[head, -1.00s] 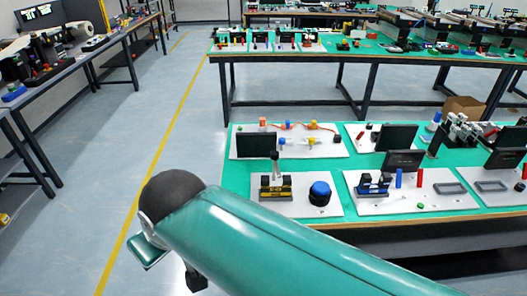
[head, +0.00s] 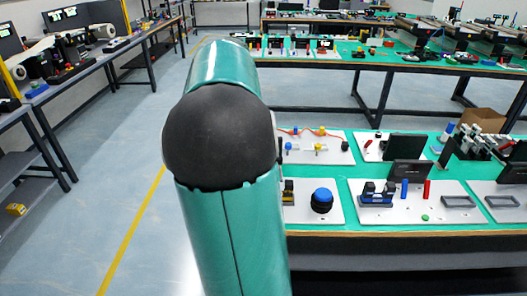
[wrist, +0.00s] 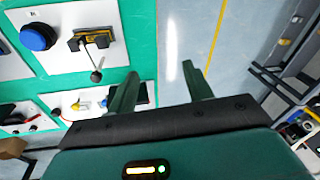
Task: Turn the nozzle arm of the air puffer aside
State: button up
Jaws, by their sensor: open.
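In the wrist view, a black and yellow device (wrist: 92,39) stands on a white board, with a thin rod ending in a dark knob (wrist: 97,76). A blue dome button (wrist: 38,37) sits beside it; the button also shows in the head view (head: 322,198). Which fixture is the air puffer, and which part its nozzle arm, I cannot tell for sure. My gripper (wrist: 160,69) is open and empty, right of the knob and apart from it, over the bench edge and floor. In the head view my arm hides the gripper and most of the black and yellow device.
Another board with an orange hose and small coloured fittings (head: 318,147) lies behind. To the right is a board with blue and red cylinders (head: 427,189) and a dark screen (head: 408,172). The aisle floor (head: 120,170) to the left is clear.

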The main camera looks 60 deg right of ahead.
jog(key=s+d+f+m+g, duration=0.1)
jog(key=s+d+f+m, duration=0.2)
jog(key=d, duration=0.6)
jog(key=s+d+f+g, duration=0.1)
jog(key=s+d+f, duration=0.1)
jog(key=s+d, duration=0.5)
jog(key=f, duration=0.4)
jog(key=w+d+f, duration=0.1)
jog(key=f, duration=0.4)
jog(key=d+f, duration=0.1)
jog(key=f, duration=0.4)
jog(key=shift+w, duration=0.35)
jog(key=shift+c, duration=0.4)
grip_shut()
